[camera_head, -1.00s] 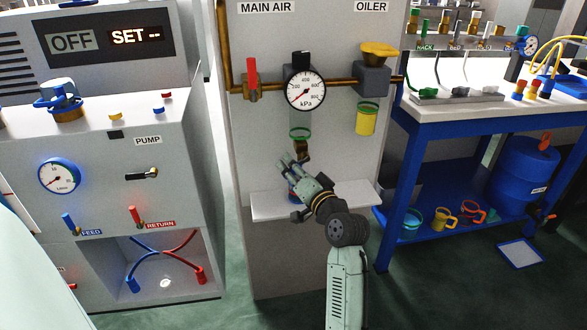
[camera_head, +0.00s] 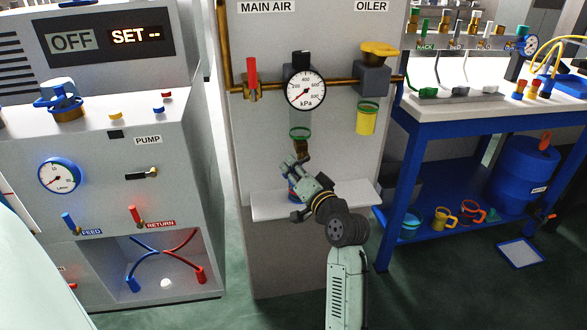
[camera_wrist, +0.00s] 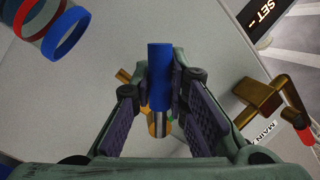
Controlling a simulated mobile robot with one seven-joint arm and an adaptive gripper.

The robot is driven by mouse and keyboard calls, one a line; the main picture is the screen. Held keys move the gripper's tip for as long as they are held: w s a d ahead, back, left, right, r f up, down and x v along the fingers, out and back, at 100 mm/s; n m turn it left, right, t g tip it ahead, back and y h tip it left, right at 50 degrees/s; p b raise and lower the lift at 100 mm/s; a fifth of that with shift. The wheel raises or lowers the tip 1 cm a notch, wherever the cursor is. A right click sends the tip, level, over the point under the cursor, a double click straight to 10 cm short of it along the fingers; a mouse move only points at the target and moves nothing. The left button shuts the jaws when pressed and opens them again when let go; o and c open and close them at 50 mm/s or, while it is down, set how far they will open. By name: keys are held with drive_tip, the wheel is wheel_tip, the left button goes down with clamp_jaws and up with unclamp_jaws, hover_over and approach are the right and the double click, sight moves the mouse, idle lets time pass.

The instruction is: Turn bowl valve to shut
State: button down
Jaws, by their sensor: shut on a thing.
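The bowl valve is a brass piece (camera_head: 302,150) below the green-ringed clear bowl (camera_head: 299,118) under the gauge. In the wrist view its blue handle (camera_wrist: 160,75) runs between the two finger pads, with brass parts below. My gripper (camera_head: 292,168) is at the valve from below and in front. It also shows in the wrist view (camera_wrist: 161,88), with its pads shut on the blue handle from both sides. In the head view the handle is hidden by the fingers, so I cannot tell its angle there.
The grey shelf (camera_head: 262,204) lies under my gripper, with a blue and red ringed object (camera_wrist: 62,33) on it. The gauge (camera_head: 305,90) and red-handled main air valve (camera_head: 252,78) are above. A blue bench (camera_head: 470,118) stands right, the pump cabinet (camera_head: 110,200) left.

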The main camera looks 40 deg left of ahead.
drive_tip(key=m, duration=0.1)
drive_tip(key=r+m+p, duration=0.1)
drive_tip(key=m+y+p, duration=0.1)
drive_tip(key=m, duration=0.1)
drive_tip(key=shift+s+a+r+t, duration=0.25)
drive_tip(key=shift+s+a+t, duration=0.05)
drive_tip(key=shift+s+t, duration=0.1)
drive_tip(key=shift+r+m+t+p, duration=0.35)
drive_tip(key=shift+m+p, duration=0.4)
drive_tip(key=shift+m, duration=0.4)
drive_tip(key=shift+r+m+t+p, duration=0.3)
drive_tip(key=shift+m+p, duration=0.4)
drive_tip(key=shift+m, duration=0.45)
drive_tip(key=c, duration=1.6)
unclamp_jaws()
drive_tip(key=shift+o, duration=0.2)
